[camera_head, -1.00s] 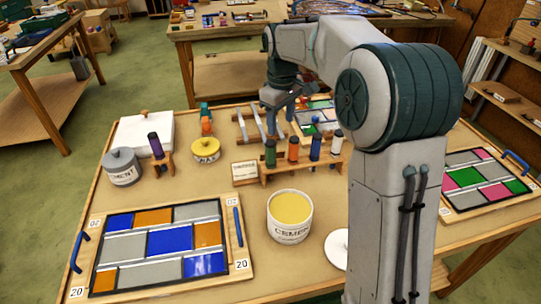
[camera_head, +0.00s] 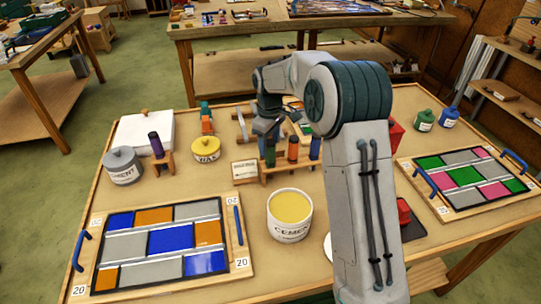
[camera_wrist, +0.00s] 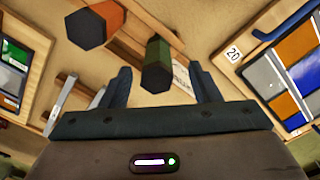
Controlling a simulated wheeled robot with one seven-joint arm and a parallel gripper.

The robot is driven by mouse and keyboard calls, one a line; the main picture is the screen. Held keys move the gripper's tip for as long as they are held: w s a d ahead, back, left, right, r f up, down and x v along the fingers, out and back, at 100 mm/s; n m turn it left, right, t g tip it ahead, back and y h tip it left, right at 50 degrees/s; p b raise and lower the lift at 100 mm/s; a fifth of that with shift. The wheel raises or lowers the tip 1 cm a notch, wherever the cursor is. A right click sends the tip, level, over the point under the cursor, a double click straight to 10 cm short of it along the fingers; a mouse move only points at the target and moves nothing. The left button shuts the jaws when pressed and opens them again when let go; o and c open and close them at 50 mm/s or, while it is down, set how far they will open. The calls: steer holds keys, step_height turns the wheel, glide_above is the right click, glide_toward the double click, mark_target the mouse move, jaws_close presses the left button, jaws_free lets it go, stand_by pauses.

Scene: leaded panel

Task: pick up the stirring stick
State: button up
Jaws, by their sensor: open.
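No thing in view is clearly marked as the stirring stick. A wooden rack (camera_head: 288,172) holds upright handles in green, orange and blue. The green handle (camera_head: 270,153) is at its left end, the orange handle (camera_head: 293,149) beside it, then the blue handle (camera_head: 315,148). My gripper (camera_head: 266,130) is above the rack's left end. In the wrist view my gripper (camera_wrist: 161,72) is open, with the green handle (camera_wrist: 157,67) showing between its fingers, not gripped. The orange handle (camera_wrist: 90,27) is to the left. A purple handle (camera_head: 155,145) stands in a small holder at the table's left.
An open cement pot (camera_head: 290,215) stands in front of the rack. A lidded grey pot (camera_head: 122,166) and a yellow wax tin (camera_head: 205,150) are at the left. A leaded panel (camera_head: 159,243) lies front left, another (camera_head: 470,180) at right. My arm hides the table's middle right.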

mark_target(270, 154)
steer(key=shift+w+d+f+p, duration=0.1)
steer(key=shift+f+p, duration=0.35)
steer(key=shift+f, duration=0.85)
steer(key=shift+w+f+p, duration=0.1)
steer(key=shift+f+p, duration=0.35)
steer(key=shift+f, duration=0.85)
steer(key=c, duration=1.1)
